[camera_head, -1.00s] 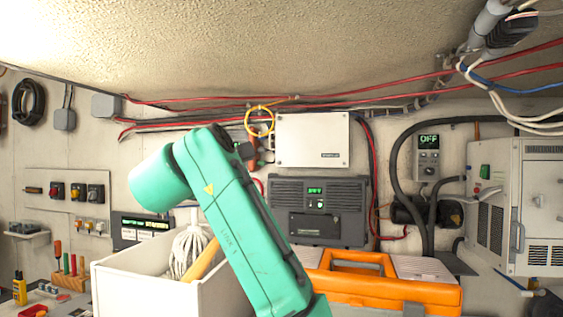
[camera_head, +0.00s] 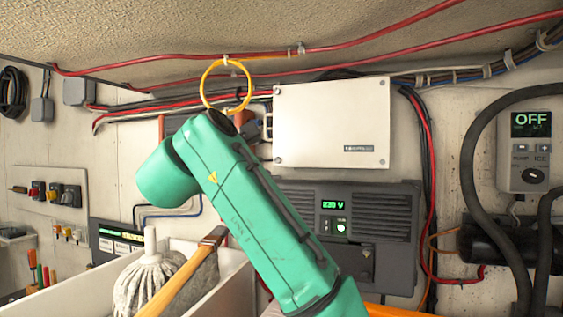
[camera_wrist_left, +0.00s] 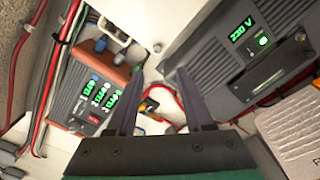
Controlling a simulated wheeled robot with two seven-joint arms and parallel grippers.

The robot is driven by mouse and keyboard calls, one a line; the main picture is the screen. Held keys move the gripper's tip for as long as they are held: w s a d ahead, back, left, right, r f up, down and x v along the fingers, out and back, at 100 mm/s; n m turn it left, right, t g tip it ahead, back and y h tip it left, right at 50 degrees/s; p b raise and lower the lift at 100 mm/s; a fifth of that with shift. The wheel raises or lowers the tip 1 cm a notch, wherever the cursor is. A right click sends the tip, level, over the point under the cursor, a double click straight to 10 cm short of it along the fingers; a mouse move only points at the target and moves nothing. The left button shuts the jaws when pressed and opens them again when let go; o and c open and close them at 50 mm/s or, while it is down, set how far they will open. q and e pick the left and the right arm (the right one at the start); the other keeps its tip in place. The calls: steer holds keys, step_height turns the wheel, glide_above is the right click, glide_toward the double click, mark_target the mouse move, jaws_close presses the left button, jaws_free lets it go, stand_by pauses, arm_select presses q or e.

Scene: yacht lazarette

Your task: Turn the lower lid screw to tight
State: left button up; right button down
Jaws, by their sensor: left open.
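A white lidded box (camera_head: 330,125) is fixed to the wall, with small screws at its corners. A lower left screw (camera_head: 277,160) shows as a small dot beside my arm; its slot direction is too small to tell. In the left wrist view, part of the white box (camera_wrist_left: 180,18) shows beyond the fingers, with a small screw (camera_wrist_left: 157,47) near its edge. My left gripper (camera_wrist_left: 157,85) is open, with nothing visible between its fingers. It is apart from the screw. In the head view, a green arm link hides what lies behind it, and no fingers show. My right gripper is not in view.
A grey unit (camera_head: 390,205) with a green voltage display sits below the box. A yellow ring (camera_head: 226,66) hangs left of it. Red cables (camera_head: 460,36) run above. Black hoses (camera_head: 470,170) are at right.

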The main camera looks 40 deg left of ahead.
mark_target(278, 159)
arm_select(q)
steer(key=p+x, duration=0.2)
steer(key=x, duration=0.1)
steer(key=p+x, duration=0.2)
steer(key=x, duration=0.1)
steer(key=r+p+x, duration=0.1)
steer(key=p+x, duration=0.1)
steer(key=x, duration=0.1)
steer(key=shift+w+a+r, duration=0.1)
steer(key=shift+w+a, duration=0.05)
steer(key=shift+w, duration=0.05)
steer(key=x, duration=0.1)
steer(key=p+x, duration=0.1)
steer(key=x, duration=0.1)
steer(key=shift+f, duration=0.3)
steer(key=shift+s+d+r, duration=0.15)
steer(key=shift+s+d, duration=0.05)
steer(key=shift+s, duration=0.25)
steer(key=c, duration=0.3)
steer(key=shift+w, duration=0.1)
jaws_close()
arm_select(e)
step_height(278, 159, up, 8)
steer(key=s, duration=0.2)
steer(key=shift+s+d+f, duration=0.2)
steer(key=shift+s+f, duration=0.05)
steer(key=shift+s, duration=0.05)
